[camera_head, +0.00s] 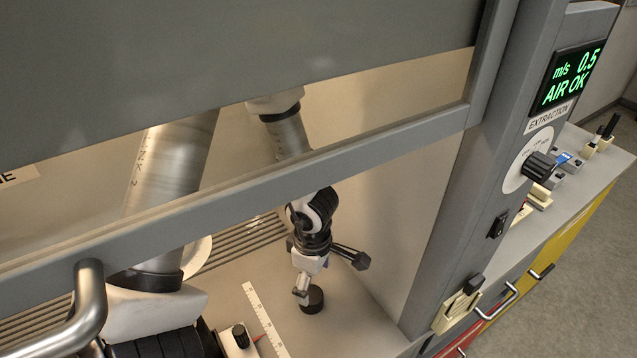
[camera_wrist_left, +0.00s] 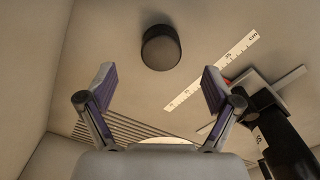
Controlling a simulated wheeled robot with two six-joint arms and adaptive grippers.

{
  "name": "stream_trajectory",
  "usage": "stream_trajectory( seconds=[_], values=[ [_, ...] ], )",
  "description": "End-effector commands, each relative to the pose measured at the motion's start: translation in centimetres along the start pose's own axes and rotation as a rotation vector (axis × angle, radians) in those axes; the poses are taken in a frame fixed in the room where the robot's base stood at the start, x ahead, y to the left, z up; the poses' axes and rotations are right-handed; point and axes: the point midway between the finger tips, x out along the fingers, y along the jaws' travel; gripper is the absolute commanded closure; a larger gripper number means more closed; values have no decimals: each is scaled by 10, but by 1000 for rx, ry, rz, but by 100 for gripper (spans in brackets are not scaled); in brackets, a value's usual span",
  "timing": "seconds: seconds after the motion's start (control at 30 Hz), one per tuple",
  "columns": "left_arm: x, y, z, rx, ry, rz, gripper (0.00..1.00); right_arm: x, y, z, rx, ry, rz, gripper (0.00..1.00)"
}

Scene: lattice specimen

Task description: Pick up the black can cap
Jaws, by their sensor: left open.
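The black can cap (camera_head: 315,302) is a short dark cylinder on the pale floor inside the hood, near the hood's right wall. In the left wrist view the cap (camera_wrist_left: 161,48) stands beyond the fingertips, centred between them and apart from both. My left gripper (camera_head: 330,276) is just above and beside the cap in the head view. The left wrist view shows this gripper (camera_wrist_left: 160,86) open, with nothing between its purple-padded fingers. My right gripper is out of view.
A white ruler strip (camera_head: 265,318) lies left of the cap. A pale block with a black knob (camera_head: 240,336) is beside the ruler. The grey sash frame (camera_head: 260,191) crosses in front of my arm. Slotted vents (camera_head: 245,236) are at the back.

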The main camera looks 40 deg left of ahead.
Motion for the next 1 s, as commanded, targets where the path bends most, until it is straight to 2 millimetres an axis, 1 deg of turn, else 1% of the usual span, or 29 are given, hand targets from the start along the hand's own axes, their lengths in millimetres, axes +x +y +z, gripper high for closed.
stream_trajectory(
  seconds=[0.03, 0.13, 0.2, 0.3, 0.37, 0.57, 0.6, 0.63, 0.67, 0.7, 0.73, 0.77, 1.0],
  values=[
    [14, 0, 0, 0, -1, 0, 10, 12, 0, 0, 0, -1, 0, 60],
    [28, 0, -1, -2, -2, -1, 10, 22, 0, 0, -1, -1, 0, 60],
    [44, 0, -2, -2, -2, -1, 10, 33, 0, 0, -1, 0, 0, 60],
    [59, 0, -2, -3, -2, 0, 10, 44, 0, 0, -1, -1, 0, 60],
    [63, 0, -2, -2, -3, 0, 10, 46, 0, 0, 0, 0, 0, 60],
    [61, 0, -2, -4, -4, 1, 10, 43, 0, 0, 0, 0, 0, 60],
    [61, 0, -2, -4, -4, 1, 17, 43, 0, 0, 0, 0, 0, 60],
    [61, 0, -2, -4, -4, 1, 27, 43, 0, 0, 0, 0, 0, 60],
    [61, 0, -2, -4, -4, 1, 33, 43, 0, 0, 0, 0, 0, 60],
    [61, 0, -2, -4, -4, 1, 42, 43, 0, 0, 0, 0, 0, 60],
    [61, 0, -2, -4, -4, 1, 50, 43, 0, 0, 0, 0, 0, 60],
    [61, 0, -2, -4, -4, 1, 52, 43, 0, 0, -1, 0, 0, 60],
    [61, 0, -2, -4, -5, 1, 52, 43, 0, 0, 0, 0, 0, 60]
  ],
)
